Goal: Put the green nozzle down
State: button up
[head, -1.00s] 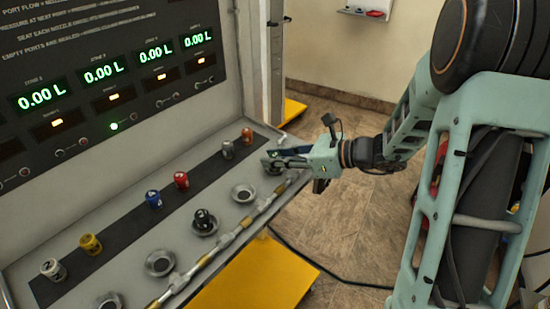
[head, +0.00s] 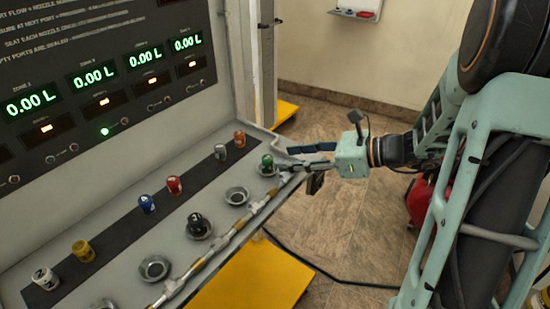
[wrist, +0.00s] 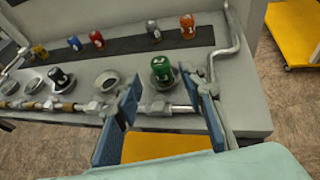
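The green nozzle (head: 267,160) stands upright in the rightmost port ring of the front row on the grey panel. It also shows in the wrist view (wrist: 161,68), with the port's metal rim (wrist: 161,82) around its base. My gripper (head: 289,159) is open and empty, to the right of the nozzle in the head view. In the wrist view the two blue fingers (wrist: 163,92) are spread wide, and the nozzle stands beyond them, between their tips and apart from both. How deep the nozzle sits in the port cannot be told.
A black nozzle (head: 199,222) stands in another front port. Empty ports (head: 237,196) (head: 154,268) lie along the same row. Orange (head: 239,140), grey, red (head: 174,185), blue, yellow and white nozzles stand on the dark strip behind. A pipe (head: 240,228) runs along the panel's front edge.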

jog(key=shift+v, duration=2.35)
